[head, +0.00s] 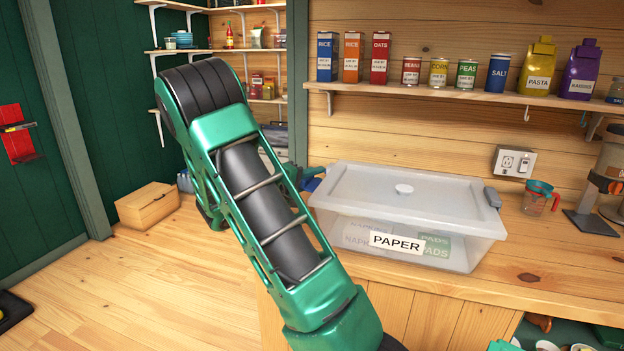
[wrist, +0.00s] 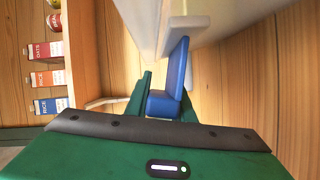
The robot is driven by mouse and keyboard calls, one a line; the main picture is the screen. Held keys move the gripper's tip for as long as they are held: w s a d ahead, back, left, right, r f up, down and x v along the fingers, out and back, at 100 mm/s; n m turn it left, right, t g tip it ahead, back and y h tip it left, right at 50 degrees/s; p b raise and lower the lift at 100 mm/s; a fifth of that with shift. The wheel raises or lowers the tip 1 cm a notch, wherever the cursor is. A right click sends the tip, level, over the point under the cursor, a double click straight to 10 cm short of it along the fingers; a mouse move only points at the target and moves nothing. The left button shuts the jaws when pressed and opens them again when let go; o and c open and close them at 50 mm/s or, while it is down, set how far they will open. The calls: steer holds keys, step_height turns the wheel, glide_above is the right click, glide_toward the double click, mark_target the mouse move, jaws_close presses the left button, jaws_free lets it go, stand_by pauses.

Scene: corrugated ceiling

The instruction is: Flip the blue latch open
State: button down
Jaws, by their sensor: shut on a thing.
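A clear plastic bin (head: 400,205) with a lid and a PAPER label stands on the wooden counter. The blue latch (head: 312,184) is at its left end, mostly hidden behind my arm in the head view. In the wrist view the blue latch (wrist: 177,72) stands out beside the pale lid edge (wrist: 187,25), its base between my green fingers. My gripper (wrist: 165,102) is shut on the latch; the contact is partly hidden by the gripper body. The latch appears angled away from the bin wall.
A grey latch (head: 492,198) is on the bin's right end. A measuring cup (head: 538,197) stands right of the bin. A shelf (head: 440,94) with boxes and cans is above. The counter's front edge (head: 480,290) is clear.

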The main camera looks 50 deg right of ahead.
steer(key=shift+w+a+f+n+h, duration=0.1)
steer(key=shift+f+n+h, duration=0.2)
steer(key=shift+n, duration=0.4)
steer(key=c, duration=1.5)
jaws_free()
steer(key=a, duration=1)
steer(key=shift+w+a+r, duration=0.1)
steer(key=shift+w+a, duration=0.1)
steer(key=shift+a, duration=0.2)
